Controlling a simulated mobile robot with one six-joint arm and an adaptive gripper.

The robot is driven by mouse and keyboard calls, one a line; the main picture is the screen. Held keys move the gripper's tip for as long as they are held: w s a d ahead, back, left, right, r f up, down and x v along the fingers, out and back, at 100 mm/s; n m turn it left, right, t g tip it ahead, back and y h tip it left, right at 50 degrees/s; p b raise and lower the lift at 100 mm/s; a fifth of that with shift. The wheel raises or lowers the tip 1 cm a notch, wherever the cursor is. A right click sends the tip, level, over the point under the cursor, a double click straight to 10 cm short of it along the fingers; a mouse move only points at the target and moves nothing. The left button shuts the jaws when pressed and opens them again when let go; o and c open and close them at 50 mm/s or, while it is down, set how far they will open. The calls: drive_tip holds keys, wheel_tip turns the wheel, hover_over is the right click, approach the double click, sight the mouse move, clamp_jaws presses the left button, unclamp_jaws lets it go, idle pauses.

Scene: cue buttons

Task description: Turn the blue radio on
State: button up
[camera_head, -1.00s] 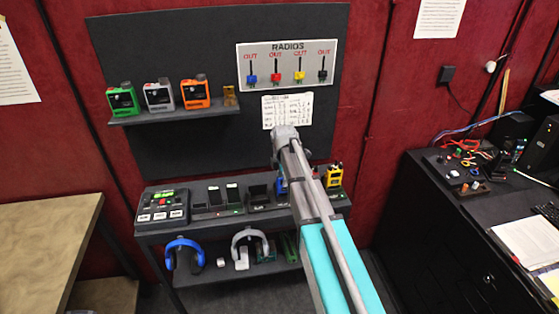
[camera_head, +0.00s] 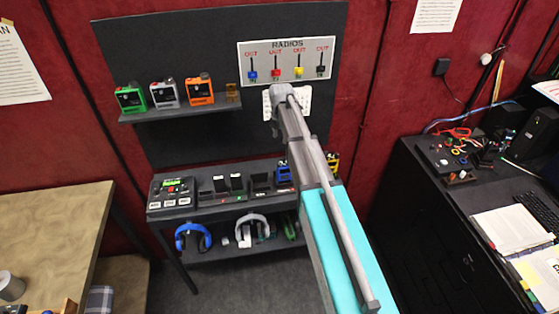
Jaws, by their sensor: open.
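The blue radio (camera_head: 284,173) stands upright in the charger row on the black equipment table, just left of my grey arm. It is small and its knobs and switch are too small to make out. My arm reaches up across the middle of the view, with its upper joint in front of the white paper below the radio board. No gripper fingers can be made out. A yellow radio (camera_head: 332,164) shows partly behind my arm on the right.
Green (camera_head: 131,98), silver (camera_head: 165,93) and orange (camera_head: 200,90) radios sit on the wall shelf (camera_head: 185,113). The RADIOS board (camera_head: 287,48) hangs above. Headphones (camera_head: 193,238) lie on the lower shelf. A wooden table (camera_head: 50,200) stands left, a cluttered black desk (camera_head: 440,215) right.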

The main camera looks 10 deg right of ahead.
sight(279, 163)
drive_tip(key=shift+f, duration=0.15)
wheel_tip(279, 163, down, 14)
drive_tip(key=b, duration=1.3)
drive_tip(key=shift+w+a+r+b, duration=0.1)
drive_tip(key=shift+r+b, duration=0.15)
drive_tip(key=shift+b, duration=0.15)
clamp_jaws()
idle(0.4)
